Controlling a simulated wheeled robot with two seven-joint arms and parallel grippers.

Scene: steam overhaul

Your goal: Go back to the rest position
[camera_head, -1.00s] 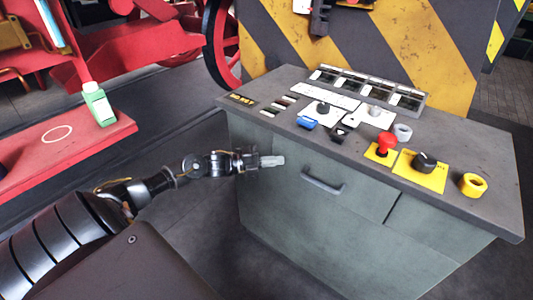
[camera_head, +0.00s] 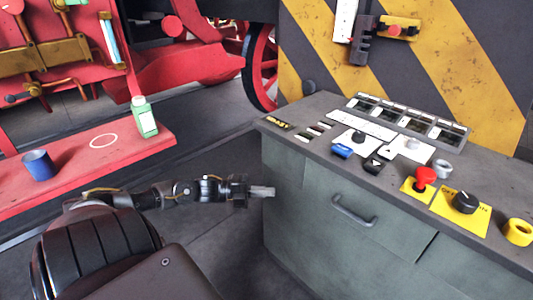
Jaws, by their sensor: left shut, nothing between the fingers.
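My left gripper (camera_head: 262,191) is shut and empty. It points to the right, in front of the left side of the grey control cabinet (camera_head: 310,190), below the level of its top. I cannot tell whether the fingertips touch the cabinet. My left arm comes in from the lower left and is stretched out low over the floor. My right gripper is not in view.
A red bench (camera_head: 90,165) holds a green bottle (camera_head: 144,118) and a blue cup (camera_head: 39,165). Dark floor lies between.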

